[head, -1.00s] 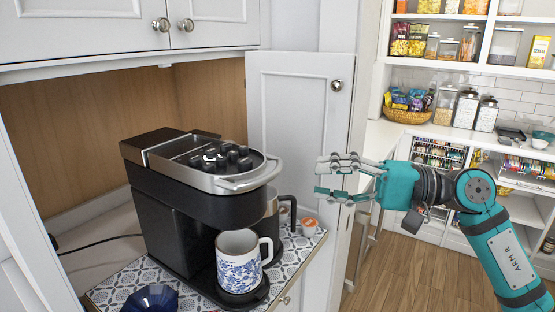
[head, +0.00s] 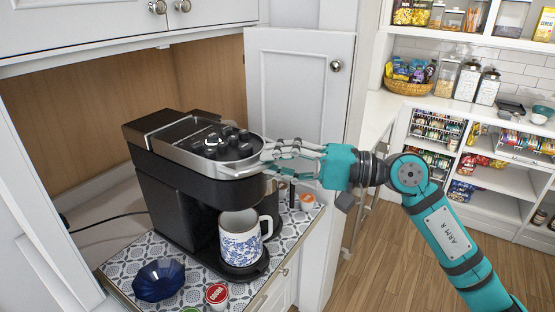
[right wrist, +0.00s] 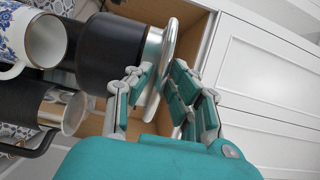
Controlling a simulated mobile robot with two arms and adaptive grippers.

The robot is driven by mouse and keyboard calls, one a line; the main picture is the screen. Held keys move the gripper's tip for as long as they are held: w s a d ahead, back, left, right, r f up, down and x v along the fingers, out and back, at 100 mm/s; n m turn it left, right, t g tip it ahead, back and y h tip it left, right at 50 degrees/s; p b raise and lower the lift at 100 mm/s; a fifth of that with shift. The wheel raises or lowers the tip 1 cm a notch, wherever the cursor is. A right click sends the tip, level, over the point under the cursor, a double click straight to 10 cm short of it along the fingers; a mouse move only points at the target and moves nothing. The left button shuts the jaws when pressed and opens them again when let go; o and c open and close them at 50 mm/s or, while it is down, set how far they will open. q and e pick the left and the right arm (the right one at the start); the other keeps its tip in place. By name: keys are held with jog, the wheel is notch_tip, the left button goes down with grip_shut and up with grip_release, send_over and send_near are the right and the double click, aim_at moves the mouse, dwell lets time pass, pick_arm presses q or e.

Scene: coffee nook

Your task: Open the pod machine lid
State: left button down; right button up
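The black pod machine (head: 175,195) stands on a patterned mat, with its silver-rimmed lid (head: 200,140) down. The lid's silver front handle (head: 238,171) sticks out to the right; it also shows in the right wrist view (right wrist: 171,45). My right gripper (head: 268,155) is at the handle's right side, its fingertips by the lid rim. In the right wrist view its fingers (right wrist: 160,95) are apart, with the handle in front of and partly between them. I cannot tell whether they touch it. My left gripper is not in view.
A blue-and-white mug (head: 239,243) stands under the spout, with a dark-handled carafe (right wrist: 62,110) beside the machine. A blue bowl (head: 159,280) and coffee pods (head: 217,294) are on the mat (head: 120,262). An open cabinet door (head: 300,90) stands behind the gripper.

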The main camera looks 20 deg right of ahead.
grip_shut()
jog(key=shift+r+p, duration=0.4)
jog(key=shift+r, duration=0.1)
jog(key=w+a+r+p, duration=0.1)
jog(key=w+r+p, duration=0.1)
jog(key=r, duration=0.5)
jog(key=w+a+r+h+p, duration=0.1)
jog(key=w+a+r+p, duration=0.1)
jog(key=r, duration=0.6)
jog(key=shift+g, duration=0.3)
jog(key=shift+w+a, duration=0.1)
